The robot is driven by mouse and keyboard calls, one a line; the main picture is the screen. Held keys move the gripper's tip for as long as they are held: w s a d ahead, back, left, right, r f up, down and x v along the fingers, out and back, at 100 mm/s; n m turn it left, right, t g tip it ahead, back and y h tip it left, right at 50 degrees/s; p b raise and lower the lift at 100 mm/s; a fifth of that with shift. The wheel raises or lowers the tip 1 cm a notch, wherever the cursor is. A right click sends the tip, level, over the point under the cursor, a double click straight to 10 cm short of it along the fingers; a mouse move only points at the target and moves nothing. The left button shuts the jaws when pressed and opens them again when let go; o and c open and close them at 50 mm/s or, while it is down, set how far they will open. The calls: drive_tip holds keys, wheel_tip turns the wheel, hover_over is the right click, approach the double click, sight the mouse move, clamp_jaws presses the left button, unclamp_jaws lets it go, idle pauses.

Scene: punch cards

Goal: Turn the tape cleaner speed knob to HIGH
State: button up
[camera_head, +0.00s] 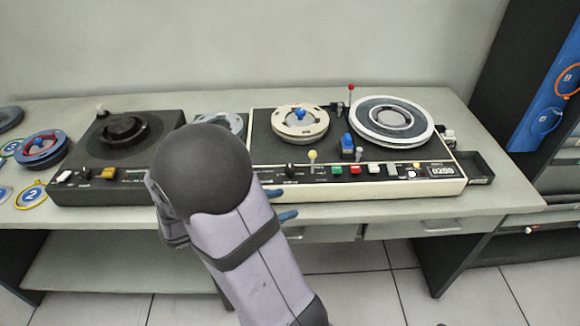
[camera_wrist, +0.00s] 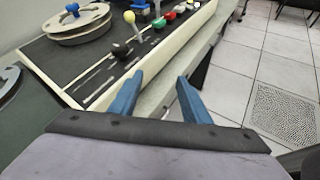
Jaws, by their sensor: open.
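The right-hand tape machine (camera_head: 395,190) has a dark top, a cream front edge and reels. A black round knob (camera_head: 290,168) sits on its control strip, left of a yellow-topped lever (camera_head: 312,156). The knob also shows in the wrist view (camera_wrist: 121,48). Its markings are too small to read, so I cannot tell its setting or whether it is the speed knob. My gripper (camera_head: 280,204) has blue fingers, apart and empty, in front of the machine's front edge below the knob. In the wrist view the fingertips (camera_wrist: 160,78) are near that edge, not touching the knob.
A black machine (camera_head: 160,128) with small knobs and a yellow switch stands on the left. Coloured buttons (camera_head: 355,170), a blue switch (camera_head: 347,142) and a 0259-like counter (camera_head: 442,170) line the right machine. Free floor shows in front.

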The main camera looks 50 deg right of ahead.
sight(286, 171)
drive_tip(key=w+n+h+b, duration=0.1)
drive_tip(key=w+d+n+t+h, duration=0.1)
drive_tip(key=w, duration=0.1)
drive_tip(key=w+d+r+n+h+b, duration=0.1)
drive_tip(key=w+h, duration=0.1)
drive_tip(key=shift+d+r+n+t+b, duration=0.1)
drive_tip(key=shift+d+n+t+b, duration=0.2)
drive_tip(key=shift+n+t, duration=0.1)
drive_tip(key=shift+w+r+n+h+b, duration=0.15)
drive_tip(key=shift+w+n+h+b, duration=0.2)
drive_tip(key=shift+h, duration=0.25)
drive_tip(key=shift+d+p, duration=0.55)
drive_tip(key=shift+d, duration=3.1)
drive_tip(key=c, duration=1)
